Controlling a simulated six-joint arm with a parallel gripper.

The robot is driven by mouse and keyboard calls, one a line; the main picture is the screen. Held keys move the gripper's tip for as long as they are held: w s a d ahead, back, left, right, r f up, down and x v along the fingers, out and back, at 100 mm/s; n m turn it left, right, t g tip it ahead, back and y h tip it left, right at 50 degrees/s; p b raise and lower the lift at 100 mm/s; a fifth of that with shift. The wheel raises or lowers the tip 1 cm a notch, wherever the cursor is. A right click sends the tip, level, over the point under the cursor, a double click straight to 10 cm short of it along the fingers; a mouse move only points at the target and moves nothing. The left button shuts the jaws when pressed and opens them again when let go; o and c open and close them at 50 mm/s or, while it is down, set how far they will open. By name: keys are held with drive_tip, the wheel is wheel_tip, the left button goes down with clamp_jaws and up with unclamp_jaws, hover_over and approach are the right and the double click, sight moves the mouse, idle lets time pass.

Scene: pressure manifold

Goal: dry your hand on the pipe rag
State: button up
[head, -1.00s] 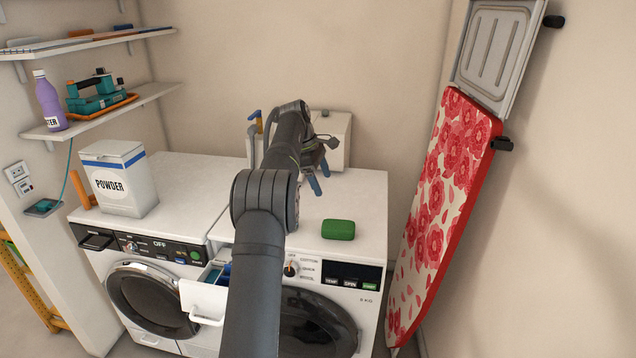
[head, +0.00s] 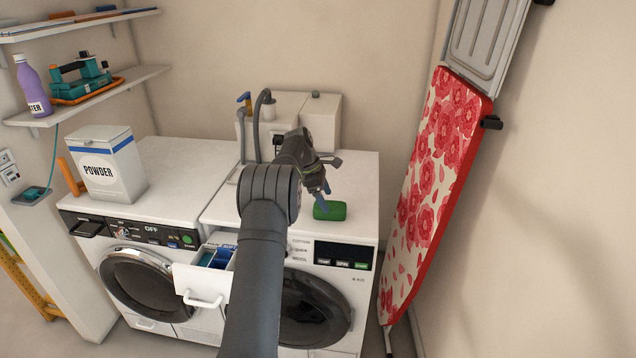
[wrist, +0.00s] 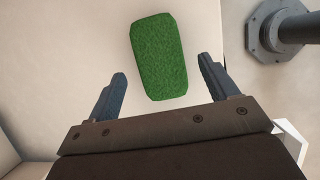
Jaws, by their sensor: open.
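I cannot make out a rag on a pipe in either view. My gripper (head: 325,188) is open and empty, with blue-grey fingers pointing down at the right machine's white top. In the head view its fingers overlap a green fuzzy block (head: 337,211) lying on that top. In the wrist view the block (wrist: 158,55) shows ahead of and between the spread fingers (wrist: 162,72), with neither finger closed on it. Whether they touch it is unclear. A grey bent pipe (head: 257,125) rises at the back by a white box (head: 295,105).
A detergent drawer (head: 205,275) stands open at the front. A powder box (head: 105,165) stands on the left machine. A blue-handled tap (head: 244,98) is at the back. A floral ironing board (head: 437,170) leans at right. A grey flange (wrist: 275,35) shows in the wrist view.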

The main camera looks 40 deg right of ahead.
sight(329, 205)
drive_tip(key=shift+x, duration=2.35)
drive_tip(key=c, duration=1.1)
drive_tip(key=shift+o, duration=0.2)
drive_tip(key=o, duration=1)
drive_tip(key=shift+o, duration=0.2)
drive_tip(key=v, duration=1.7)
drive_tip(key=shift+r, duration=0.25)
